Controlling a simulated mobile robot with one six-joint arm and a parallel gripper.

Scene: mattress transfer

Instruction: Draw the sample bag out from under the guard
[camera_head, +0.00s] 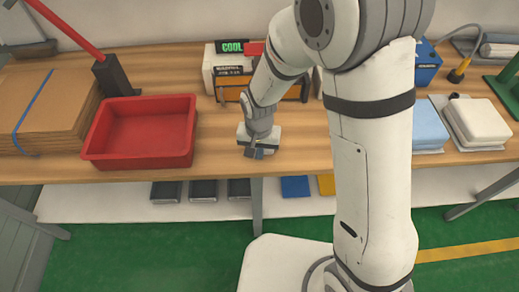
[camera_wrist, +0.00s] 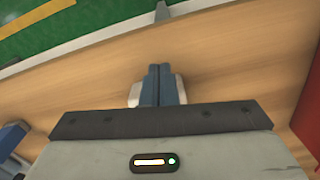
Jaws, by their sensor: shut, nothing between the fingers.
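My gripper (camera_head: 254,153) points down over the wooden table near its front edge, between the red tray and my arm column. In the wrist view its two blue-grey fingers (camera_wrist: 157,72) are together with nothing between them, and bare wood lies around them. A pale machine (camera_head: 208,72) with a green COOL display stands behind my gripper. It has a dark front with an orange edge (camera_head: 292,93), which may be the guard; my arm covers part of it. I cannot make out the sample bag in either view.
A red tray (camera_head: 142,165) sits left of my gripper, with cardboard (camera_head: 45,105) beyond it. Right of my arm lie a light blue stack (camera_head: 428,126) and a white pad (camera_head: 480,120). The table's front edge is close to my gripper. Dark boxes (camera_head: 203,190) sit on the lower shelf.

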